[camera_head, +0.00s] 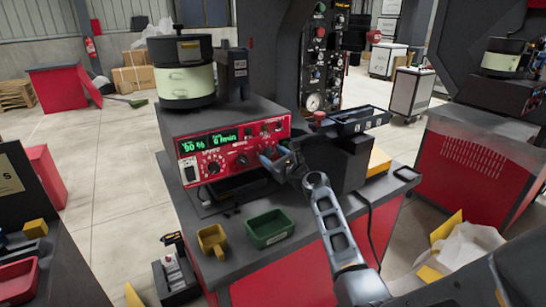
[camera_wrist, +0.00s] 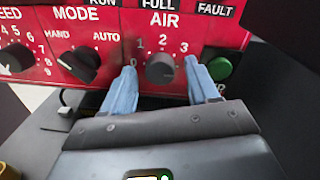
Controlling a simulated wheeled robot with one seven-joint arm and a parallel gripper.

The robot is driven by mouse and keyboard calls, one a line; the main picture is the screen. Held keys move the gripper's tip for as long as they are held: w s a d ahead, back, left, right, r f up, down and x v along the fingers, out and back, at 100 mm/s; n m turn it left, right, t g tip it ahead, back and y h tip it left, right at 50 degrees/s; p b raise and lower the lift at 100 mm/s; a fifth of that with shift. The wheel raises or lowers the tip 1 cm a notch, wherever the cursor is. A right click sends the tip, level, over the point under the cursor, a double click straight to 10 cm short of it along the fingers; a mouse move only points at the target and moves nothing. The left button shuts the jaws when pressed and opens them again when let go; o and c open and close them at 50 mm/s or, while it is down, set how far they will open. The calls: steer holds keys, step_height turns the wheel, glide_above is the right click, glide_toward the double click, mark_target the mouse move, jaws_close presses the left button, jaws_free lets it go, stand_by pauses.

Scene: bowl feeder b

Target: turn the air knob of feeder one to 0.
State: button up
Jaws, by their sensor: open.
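The red control panel (camera_head: 224,158) of the feeder faces me, with lit green displays. In the wrist view the grey AIR knob (camera_wrist: 160,68) sits below the AIR label, with 0, 1, 2 and 3 printed around it. Its pointer is too unclear to read. My gripper (camera_wrist: 159,65) is open, with one blue finger on each side of the knob. Small gaps seem to show, but I cannot tell whether either finger touches. In the head view my gripper (camera_head: 276,162) is at the panel's lower right and hides the knob.
The MODE knob (camera_wrist: 79,65) is left of the AIR knob, and a green button (camera_wrist: 220,68) is close beside the right finger. The bowl feeder (camera_head: 184,80) stands on top. A green bin (camera_head: 269,228) and a yellow scoop (camera_head: 212,240) rest on the surface below.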

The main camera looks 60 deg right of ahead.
steer(key=c, duration=1)
